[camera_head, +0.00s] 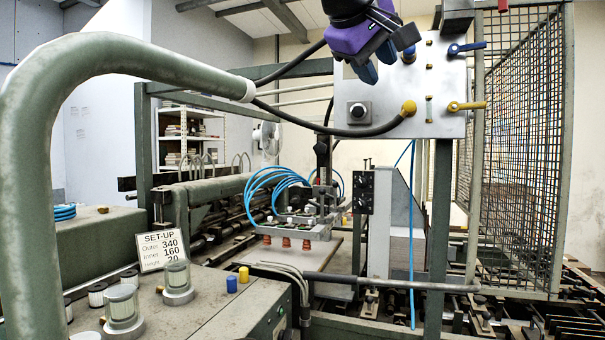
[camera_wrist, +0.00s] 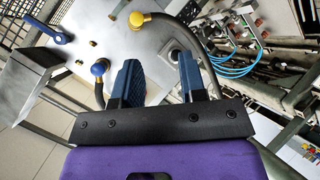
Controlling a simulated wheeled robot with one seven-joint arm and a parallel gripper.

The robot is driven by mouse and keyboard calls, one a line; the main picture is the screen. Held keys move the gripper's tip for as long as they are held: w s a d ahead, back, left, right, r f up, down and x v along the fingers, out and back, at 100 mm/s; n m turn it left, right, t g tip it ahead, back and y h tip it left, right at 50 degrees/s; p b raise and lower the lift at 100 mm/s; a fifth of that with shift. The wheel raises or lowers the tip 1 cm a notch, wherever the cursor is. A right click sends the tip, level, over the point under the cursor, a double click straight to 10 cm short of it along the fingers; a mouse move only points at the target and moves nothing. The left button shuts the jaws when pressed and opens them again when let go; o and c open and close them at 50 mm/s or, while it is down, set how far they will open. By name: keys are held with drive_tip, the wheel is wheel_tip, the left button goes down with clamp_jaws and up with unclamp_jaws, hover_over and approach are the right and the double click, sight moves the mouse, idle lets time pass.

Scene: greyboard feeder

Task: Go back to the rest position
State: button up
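My gripper (camera_head: 377,63) hangs at the top of the head view, in front of the upper left part of a pale metal panel (camera_head: 440,75). It has a purple body and two blue fingers. In the wrist view my gripper (camera_wrist: 160,78) shows its fingers well apart, with nothing held between them. The panel (camera_wrist: 110,38) lies beyond the fingertips. It carries a round black knob (camera_head: 358,110), a blue knob (camera_head: 409,53), a yellow fitting (camera_head: 408,108) with a dark hose, a blue lever (camera_head: 467,48) and a yellow lever (camera_head: 467,106). I cannot tell the exact gap to the panel.
A thick green pipe (camera_head: 110,52) arches across the left foreground. A wire mesh guard (camera_head: 520,150) stands at the right. Blue hoses (camera_head: 270,190) loop over a suction head. A bench with glass jars (camera_head: 122,305) and a set-up sign (camera_head: 162,250) is at the lower left.

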drive_tip(key=s+d+f+g+y, duration=0.25)
drive_tip(key=s+d+f, duration=0.25)
drive_tip(key=d+f, duration=0.55)
drive_tip(key=s+d+f+m+g+y, duration=0.1)
drive_tip(key=s+d+f+m+y, duration=0.1)
drive_tip(key=s+d+f, duration=0.2)
drive_tip(key=s+d+f+m+y, duration=0.2)
drive_tip(key=s+f, duration=0.9)
drive_tip(key=f, duration=0.8)
drive_tip(key=shift+s+d+f+m+g, duration=0.2)
drive_tip(key=shift+d+f+m+g, duration=0.25)
drive_tip(key=shift+d, duration=0.7)
drive_tip(key=shift+o, duration=1)
